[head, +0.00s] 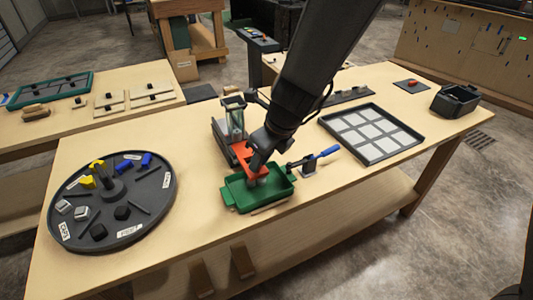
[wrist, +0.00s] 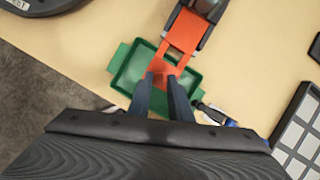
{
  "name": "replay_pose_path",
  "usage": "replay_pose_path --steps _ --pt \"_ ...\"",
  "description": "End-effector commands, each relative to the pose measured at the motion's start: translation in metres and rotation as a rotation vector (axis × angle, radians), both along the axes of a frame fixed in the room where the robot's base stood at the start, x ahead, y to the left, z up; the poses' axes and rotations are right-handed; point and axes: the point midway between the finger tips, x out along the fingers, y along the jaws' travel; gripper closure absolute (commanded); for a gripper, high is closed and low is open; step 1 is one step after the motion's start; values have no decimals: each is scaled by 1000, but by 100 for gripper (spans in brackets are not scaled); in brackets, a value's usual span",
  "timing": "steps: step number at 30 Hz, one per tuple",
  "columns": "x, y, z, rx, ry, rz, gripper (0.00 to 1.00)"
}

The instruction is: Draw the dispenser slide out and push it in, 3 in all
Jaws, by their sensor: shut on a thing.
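The dispenser (head: 226,130) is a dark grey body with a clear upright hopper, standing on the table behind the green tray (head: 237,201). Its orange slide (head: 241,152) sticks out of the body toward the tray and over it. The slide (wrist: 184,30) also shows in the wrist view, with a square opening near its middle. My gripper (head: 257,173) is above the tray at the slide's front end. In the wrist view my gripper (wrist: 161,84) is shut on the orange handle of the slide. The hopper's contents are hard to make out.
A round dark turntable (head: 160,204) with blocks and rods stands at the left. A blue-handled tool (head: 328,151) on a small stand is close right of the tray. A gridded panel (head: 336,119) lies farther right, with a black bin (head: 455,99) near the table's end.

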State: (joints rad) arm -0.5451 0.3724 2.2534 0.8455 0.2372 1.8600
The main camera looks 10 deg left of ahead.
Motion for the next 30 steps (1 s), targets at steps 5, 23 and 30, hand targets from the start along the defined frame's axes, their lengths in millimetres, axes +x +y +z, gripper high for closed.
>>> replay_pose_path --steps 5,23,30 --pt "-3 -2 -1 -3 7 1 100" --pt "-3 -5 11 0 3 -1 63" --pt "-12 -18 47 -1 3 0 63"
